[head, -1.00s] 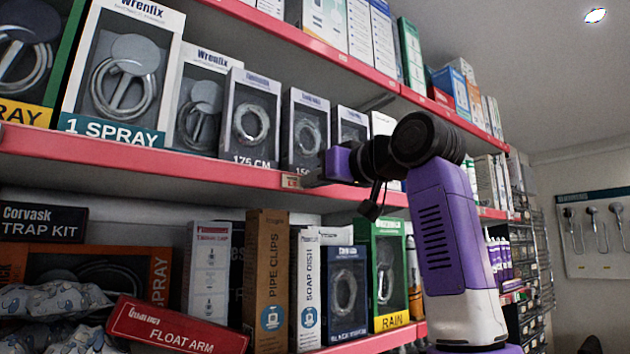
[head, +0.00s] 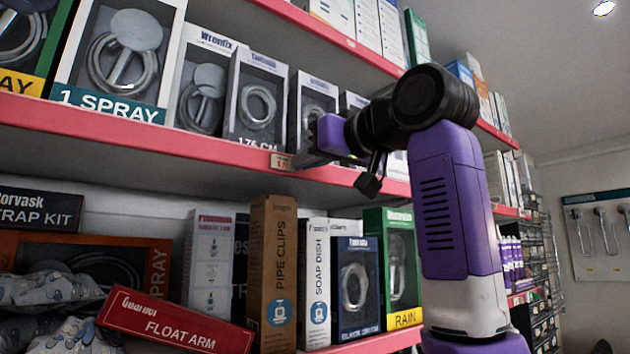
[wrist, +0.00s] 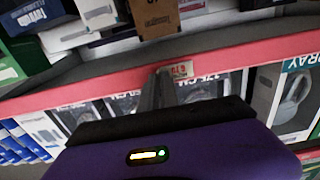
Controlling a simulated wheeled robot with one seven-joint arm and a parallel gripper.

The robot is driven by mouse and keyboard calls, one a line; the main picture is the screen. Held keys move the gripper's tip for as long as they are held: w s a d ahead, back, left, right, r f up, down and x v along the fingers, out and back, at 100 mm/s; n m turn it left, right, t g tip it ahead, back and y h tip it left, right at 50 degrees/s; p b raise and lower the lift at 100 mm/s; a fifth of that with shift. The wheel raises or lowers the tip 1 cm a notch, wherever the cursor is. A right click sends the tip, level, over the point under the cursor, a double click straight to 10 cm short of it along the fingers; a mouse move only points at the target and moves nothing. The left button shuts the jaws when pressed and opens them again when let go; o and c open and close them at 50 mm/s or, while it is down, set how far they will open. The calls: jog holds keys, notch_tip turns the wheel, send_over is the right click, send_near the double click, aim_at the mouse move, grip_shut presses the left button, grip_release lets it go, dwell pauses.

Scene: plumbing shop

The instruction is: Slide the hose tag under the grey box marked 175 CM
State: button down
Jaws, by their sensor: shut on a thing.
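The hose tag (head: 281,161) is a small pale price tag on the red front rail. My gripper (head: 299,163) is shut on it from the right, and its fingertips hide part of it. The grey box marked 175 CM (head: 255,105) stands on the shelf above, its lettering half cut off by the rail. In the head view the tag is below the box's right-hand corner. In the wrist view, seen turned over, the tag (wrist: 183,70) shows beside my fingertips (wrist: 163,80), close to the box's 175 CM lettering (wrist: 203,86).
A similar grey box (head: 312,100) stands right of the marked one, partly behind my gripper. The 1 SPRAY box (head: 120,60) and a smaller Wrenfix box (head: 203,90) stand to the left. The red rail (head: 190,145) is bare left of the tag.

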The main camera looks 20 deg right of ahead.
jog(key=shift+s+a, duration=0.3)
jog(key=shift+a, duration=0.6)
jog(key=shift+s+a, duration=0.3)
jog(key=shift+a, duration=0.55)
jog(key=c, duration=1.6)
grip_release()
jog(key=b, duration=0.3)
send_near(280, 161)
jog(key=shift+s+d, duration=0.15)
jog(key=shift+s, duration=0.4)
